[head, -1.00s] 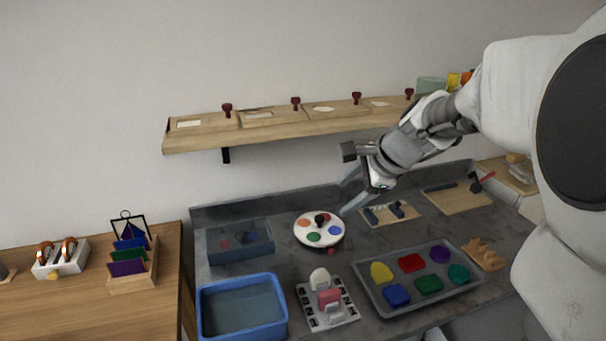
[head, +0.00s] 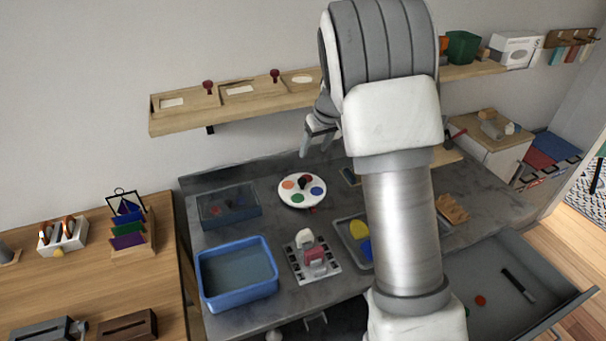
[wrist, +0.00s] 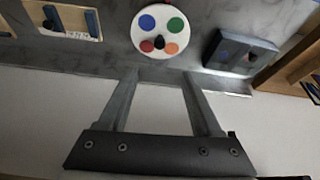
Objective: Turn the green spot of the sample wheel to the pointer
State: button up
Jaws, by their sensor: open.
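The sample wheel (head: 302,191) is a round white disc on the grey counter, with a dark knob (head: 303,182) at its middle. Its green spot (head: 297,199) is at the front left in the head view, the blue spot (head: 317,191) at the right and the orange spot (head: 289,184) at the left. A small red piece (head: 313,210), seemingly the pointer, sits at the wheel's front edge, right of the green spot. My gripper (head: 316,148) is open and empty, above and behind the wheel. In the wrist view the wheel (wrist: 160,33) lies beyond the open fingertips (wrist: 160,84), apart from them.
A dark see-through box (head: 229,207) stands left of the wheel, with a blue bin (head: 237,275) before it. A shelf (head: 235,103) runs above. An open drawer (head: 520,285) juts out at right.

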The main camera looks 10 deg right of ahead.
aim_at(303, 180)
jog(key=x, duration=1.7)
jog(key=shift+f, duration=0.25)
jog(key=shift+c, duration=0.3)
grip_shut()
dwell(0.5)
